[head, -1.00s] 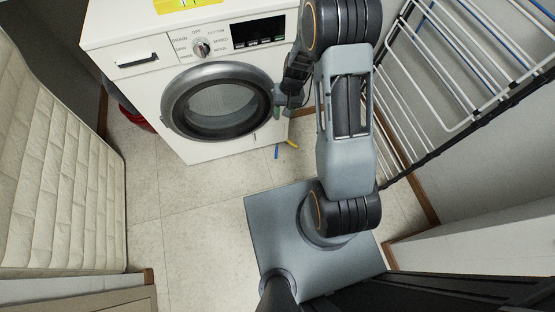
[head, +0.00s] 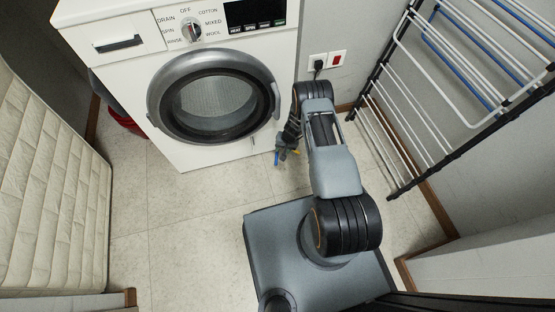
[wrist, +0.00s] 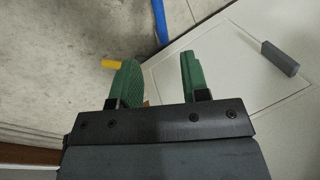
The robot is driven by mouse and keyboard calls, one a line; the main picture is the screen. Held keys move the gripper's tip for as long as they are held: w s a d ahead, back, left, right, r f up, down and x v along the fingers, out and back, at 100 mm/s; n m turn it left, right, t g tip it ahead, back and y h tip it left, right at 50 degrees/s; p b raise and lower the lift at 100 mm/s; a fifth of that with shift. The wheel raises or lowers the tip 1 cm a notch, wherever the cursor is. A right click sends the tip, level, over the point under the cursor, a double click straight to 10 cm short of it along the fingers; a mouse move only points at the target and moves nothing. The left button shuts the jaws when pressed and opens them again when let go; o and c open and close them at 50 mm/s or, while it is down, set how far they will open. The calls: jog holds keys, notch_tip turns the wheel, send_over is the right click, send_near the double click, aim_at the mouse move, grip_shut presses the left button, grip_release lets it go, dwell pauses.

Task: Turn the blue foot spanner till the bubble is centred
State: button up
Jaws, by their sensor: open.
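The blue foot spanner (head: 277,159) shows in the head view as a short blue strip low at the washer's front right corner, just left of my gripper (head: 284,150). In the wrist view the blue spanner (wrist: 160,22) runs up to the top edge, beyond my gripper (wrist: 158,70). The two green fingers are apart with nothing between them. A yellow piece (wrist: 111,64) shows just left of the left finger, and its yellow (head: 296,152) also shows beside the gripper in the head view. The level's bubble is not in view.
The white washing machine (head: 180,90) stands at the back, its round door shut. A drying rack (head: 440,90) leans along the right wall. A mattress (head: 45,190) stands at the left. The floor (head: 190,225) in the middle is clear.

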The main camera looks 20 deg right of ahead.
aim_at(277, 154)
jog(key=b+x, duration=0.4)
jog(key=x, duration=0.6)
jog(key=shift+a, duration=0.1)
jog(key=shift+c, duration=0.2)
grip_shut()
